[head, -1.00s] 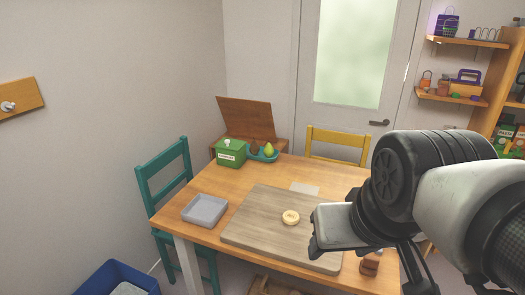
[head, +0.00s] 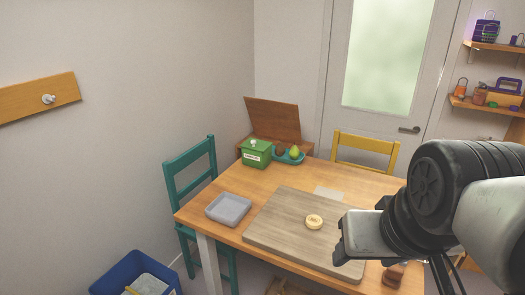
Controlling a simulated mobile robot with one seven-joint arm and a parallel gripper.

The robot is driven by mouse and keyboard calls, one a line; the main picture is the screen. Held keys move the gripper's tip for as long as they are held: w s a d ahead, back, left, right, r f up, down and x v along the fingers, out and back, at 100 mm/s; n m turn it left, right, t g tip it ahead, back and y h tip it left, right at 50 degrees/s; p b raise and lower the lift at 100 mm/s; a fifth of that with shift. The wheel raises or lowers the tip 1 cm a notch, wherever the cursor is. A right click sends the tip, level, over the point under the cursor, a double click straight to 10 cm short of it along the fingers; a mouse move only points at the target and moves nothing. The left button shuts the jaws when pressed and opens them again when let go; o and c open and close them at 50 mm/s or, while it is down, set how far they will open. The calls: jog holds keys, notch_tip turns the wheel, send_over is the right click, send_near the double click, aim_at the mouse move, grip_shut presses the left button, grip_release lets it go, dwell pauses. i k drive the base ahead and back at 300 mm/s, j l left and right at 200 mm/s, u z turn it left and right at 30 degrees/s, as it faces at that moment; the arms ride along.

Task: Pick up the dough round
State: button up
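The dough round (head: 314,222) is a small pale ring-like disc. It lies flat on the wooden board (head: 277,225) on the table. My gripper (head: 341,250) reaches in from the right of the head view, over the right part of the board. It is to the right of the dough round and apart from it in the picture. Its fingers are mostly hidden by its own body, so I cannot tell how far they are open. Nothing shows held in it.
A grey tray (head: 228,210) sits left of the board on the table (head: 206,228). A green box (head: 256,153) and a teal dish (head: 289,157) with a pear stand at the back. A brown object (head: 393,275) is at the front right. Teal (head: 190,170) and yellow (head: 365,151) chairs flank the table.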

aim_at(313, 222)
jog(key=i+j+z, duration=0.1)
jog(key=j, duration=0.25)
jog(key=i+j, duration=0.35)
jog(key=i+j+z, duration=0.15)
jog(key=j, duration=0.3)
